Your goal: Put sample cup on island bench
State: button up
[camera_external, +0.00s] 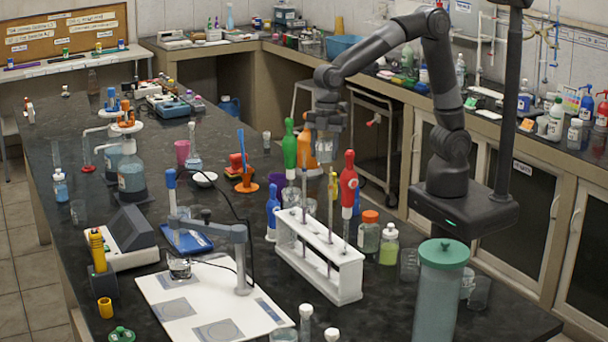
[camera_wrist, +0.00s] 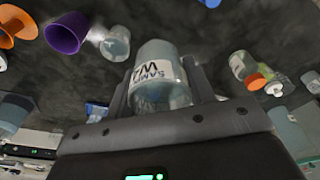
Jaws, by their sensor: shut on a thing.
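The sample cup is a clear cup with a white label reading "SAMPLE W2"; it sits between my fingers in the wrist view (camera_wrist: 160,66). My gripper (camera_wrist: 157,88) is shut on it. In the external view my gripper (camera_external: 327,122) points down over the far right part of the dark island bench (camera_external: 105,190). The cup (camera_external: 325,150) shows faintly below the fingers, above the bench top, partly behind bottles. The cup's exact height over the bench is hard to tell.
Near the gripper stand a green wash bottle (camera_external: 290,145), a red one (camera_external: 348,185) and a white pipette rack (camera_external: 320,255). A purple cup (camera_wrist: 67,33), a clear cup (camera_wrist: 115,43) and an orange-capped jar (camera_wrist: 247,70) surround the held cup. Dark bench top shows between them.

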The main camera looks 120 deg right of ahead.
jog(key=s+a+n, duration=0.1)
jog(key=a, duration=0.5)
send_over(350, 236)
notch_tip(350, 236, down, 12)
jog(key=shift+d, duration=0.1)
jog(key=shift+f, duration=2.05)
jog(key=shift+f, duration=0.2)
jog(key=o, duration=1)
jog(key=shift+r, duration=0.1)
